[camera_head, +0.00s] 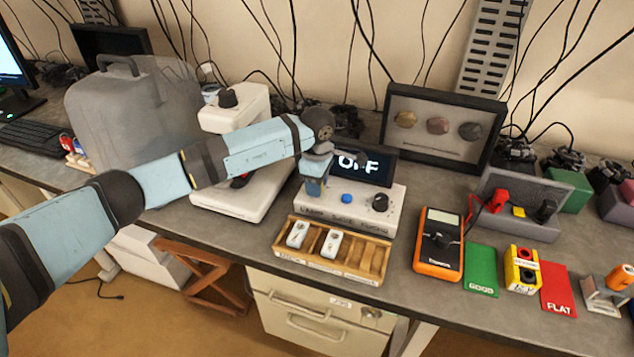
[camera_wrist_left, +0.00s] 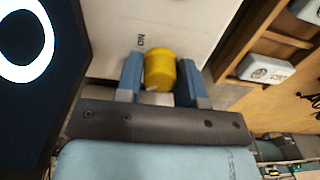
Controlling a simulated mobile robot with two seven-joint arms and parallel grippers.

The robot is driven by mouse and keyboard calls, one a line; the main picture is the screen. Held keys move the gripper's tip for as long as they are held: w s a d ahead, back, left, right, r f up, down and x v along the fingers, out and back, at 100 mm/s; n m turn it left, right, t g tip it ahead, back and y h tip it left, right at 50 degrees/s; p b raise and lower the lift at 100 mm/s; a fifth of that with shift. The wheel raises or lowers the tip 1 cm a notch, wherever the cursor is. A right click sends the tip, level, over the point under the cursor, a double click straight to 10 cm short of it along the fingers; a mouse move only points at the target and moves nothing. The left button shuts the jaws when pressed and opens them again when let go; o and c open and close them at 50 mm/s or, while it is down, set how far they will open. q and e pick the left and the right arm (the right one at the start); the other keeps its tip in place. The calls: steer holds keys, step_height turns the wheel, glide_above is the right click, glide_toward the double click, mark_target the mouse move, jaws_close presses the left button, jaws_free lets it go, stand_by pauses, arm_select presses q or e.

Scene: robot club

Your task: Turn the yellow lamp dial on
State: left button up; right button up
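The yellow lamp dial (camera_wrist_left: 158,70) shows in the left wrist view on the face of a white box (camera_head: 345,216). The word ON is printed beside it, and a pale mark shows on the dial's edge nearest my wrist. My left gripper (camera_wrist_left: 160,80) has one blue finger on each side of the dial and appears closed against it. In the head view my left gripper (camera_head: 315,182) points down at the left end of the box and hides the dial. A dark screen (camera_head: 364,165) behind reads OFF, partly covered by my wrist. My right gripper is out of view.
The box also has a blue button (camera_head: 346,197) and a black knob (camera_head: 380,203). A wooden tray (camera_head: 373,262) stands in front. A white microscope-like device (camera_head: 225,200) stands left, and an orange multimeter (camera_head: 438,244) lies right. Cables hang behind.

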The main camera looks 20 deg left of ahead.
arm_select(q)
steer(key=shift+c, duration=1.3)
